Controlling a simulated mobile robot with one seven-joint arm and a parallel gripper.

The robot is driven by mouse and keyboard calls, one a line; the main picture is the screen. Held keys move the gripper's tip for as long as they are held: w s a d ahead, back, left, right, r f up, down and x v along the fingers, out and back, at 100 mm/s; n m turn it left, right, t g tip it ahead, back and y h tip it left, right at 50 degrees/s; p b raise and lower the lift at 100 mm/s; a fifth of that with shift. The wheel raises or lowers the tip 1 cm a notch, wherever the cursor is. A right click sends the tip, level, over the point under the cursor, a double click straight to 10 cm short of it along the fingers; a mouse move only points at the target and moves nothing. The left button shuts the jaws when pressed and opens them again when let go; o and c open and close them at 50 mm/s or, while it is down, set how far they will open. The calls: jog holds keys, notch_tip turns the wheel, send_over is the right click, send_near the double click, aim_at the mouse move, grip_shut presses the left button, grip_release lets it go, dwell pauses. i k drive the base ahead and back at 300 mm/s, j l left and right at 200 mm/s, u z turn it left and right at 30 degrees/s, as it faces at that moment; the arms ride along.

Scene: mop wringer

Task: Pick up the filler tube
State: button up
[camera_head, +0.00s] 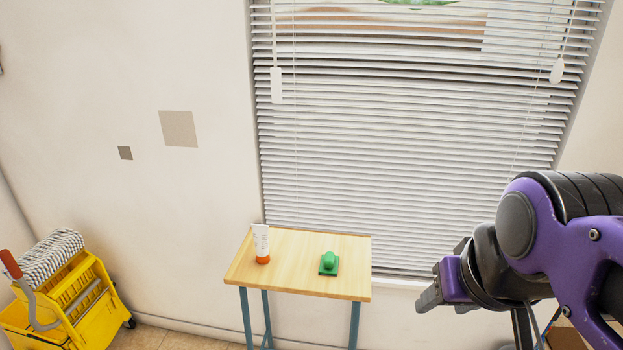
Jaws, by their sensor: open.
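The filler tube (261,243) is white with an orange cap. It stands upright on its cap near the back left of a small wooden table (300,285). My gripper (424,305) is at the right, beyond the table's right edge and well apart from the tube. It points left and is open, with nothing seen between its fingers. Its far finger is partly hidden by the near side of the gripper.
A green block with a rounded handle (329,263) sits on the table right of the tube. A yellow mop wringer bucket (72,298) with a striped mop head stands at lower left. Window blinds (400,140) hang behind the table. The table's front is clear.

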aim_at(260, 232)
jog(key=u, duration=1)
jog(key=i+j, duration=0.55)
jog(key=i+j+z, duration=0.15)
jog(key=i+j, duration=0.15)
jog(key=i+j+z, duration=0.1)
jog(key=i+j, duration=0.15)
jog(key=j, duration=0.2)
